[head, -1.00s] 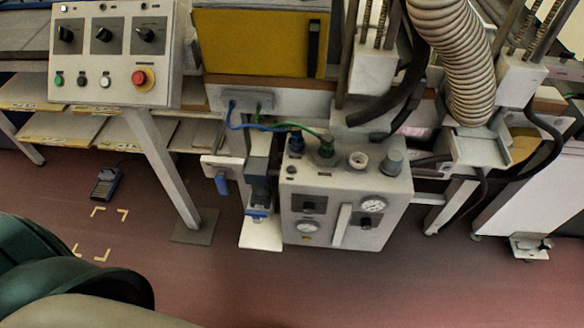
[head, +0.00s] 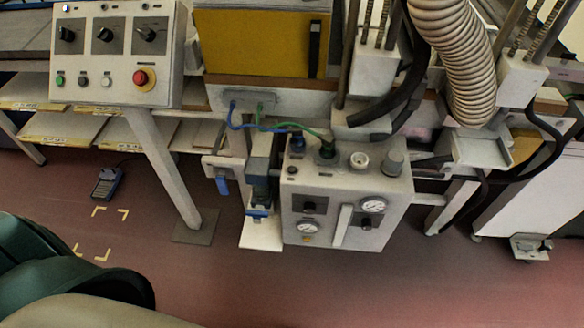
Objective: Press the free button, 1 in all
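A grey control panel (head: 114,52) stands at the upper left in the head view. Its lower row has a green button (head: 59,81), a dark button (head: 83,82), a white button (head: 106,83) and a red mushroom button (head: 141,79) on a yellow base. Three dark rotary knobs sit above them. Which button is the free one I cannot tell. Neither of my grippers shows in the view.
A grey box with gauges (head: 346,210) stands at the centre, with blue and green hoses. A yellow cabinet door (head: 262,42) is above it. A ribbed duct (head: 458,62) hangs at the right. A blue-grey device (head: 107,184) lies on the floor near yellow corner marks.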

